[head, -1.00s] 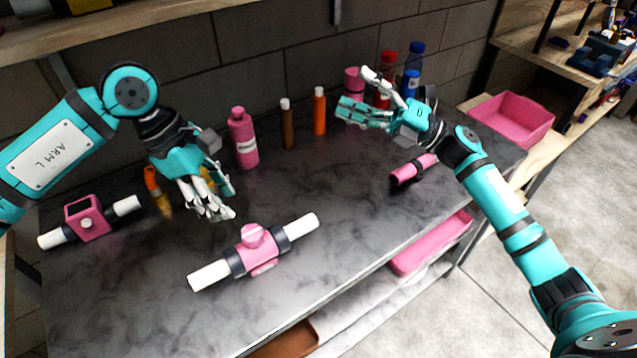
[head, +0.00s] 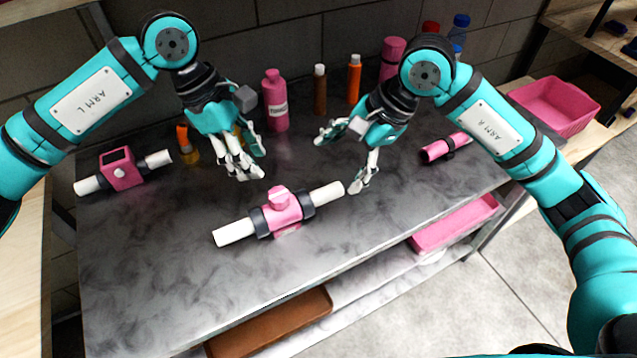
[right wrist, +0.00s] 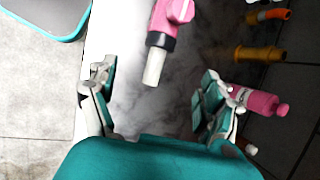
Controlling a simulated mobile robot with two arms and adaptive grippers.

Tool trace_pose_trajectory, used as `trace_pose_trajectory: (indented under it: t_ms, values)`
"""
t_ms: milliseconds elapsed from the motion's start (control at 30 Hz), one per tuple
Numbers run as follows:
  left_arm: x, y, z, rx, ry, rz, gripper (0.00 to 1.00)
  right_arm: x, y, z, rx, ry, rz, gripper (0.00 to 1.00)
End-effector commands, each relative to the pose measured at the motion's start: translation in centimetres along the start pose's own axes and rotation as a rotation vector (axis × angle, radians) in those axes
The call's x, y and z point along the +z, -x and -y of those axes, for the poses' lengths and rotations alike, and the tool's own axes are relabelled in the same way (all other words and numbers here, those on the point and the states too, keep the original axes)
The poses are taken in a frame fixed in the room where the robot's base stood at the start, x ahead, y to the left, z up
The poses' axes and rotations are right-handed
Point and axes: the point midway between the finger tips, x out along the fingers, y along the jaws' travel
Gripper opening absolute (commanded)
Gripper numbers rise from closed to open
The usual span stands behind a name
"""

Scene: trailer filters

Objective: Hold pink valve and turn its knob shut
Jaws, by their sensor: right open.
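A pink valve (head: 290,214) with a pink knob (head: 278,194) on top lies on the dark worktop. It has dark collars and a white pipe at each end. In the right wrist view, part of the valve (right wrist: 168,22) and one white pipe end show ahead, between the finger lines. My right gripper (head: 340,162) is open and empty, above the worktop near the valve's right pipe end; it also shows in the right wrist view (right wrist: 157,80). My left gripper (head: 249,164) hangs behind and left of the valve, apart from it. Its jaw gap is unclear.
A pink square-framed fitting (head: 122,172) with white pipes lies at left. A pink bottle (head: 275,103), brown bottle (head: 320,90) and orange bottle (head: 354,80) stand at the back. A pink cylinder (head: 446,147) lies at right. The worktop before the valve is clear.

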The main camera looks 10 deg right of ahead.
Motion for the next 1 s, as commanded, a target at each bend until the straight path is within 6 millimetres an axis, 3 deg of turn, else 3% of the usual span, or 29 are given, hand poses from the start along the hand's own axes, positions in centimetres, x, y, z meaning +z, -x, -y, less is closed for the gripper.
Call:
trace_pose_trajectory:
  t_ms: [600, 800, 1000]
  values:
    - [0.0, 0.0, 0.0, 0.0, 0.0, 0.0, 0.38, 0.1, -12.2, -0.1, 0.003, -0.005, 0.006, 0.83]
    - [0.0, 0.0, 0.0, 0.0, 0.0, 0.0, 0.38, 0.1, -14.6, 0.0, 0.001, -0.005, 0.005, 0.83]
    - [0.0, 0.0, 0.0, 0.0, 0.0, 0.0, 0.38, 0.1, -15.6, 0.0, 0.0, -0.003, 0.005, 0.83]
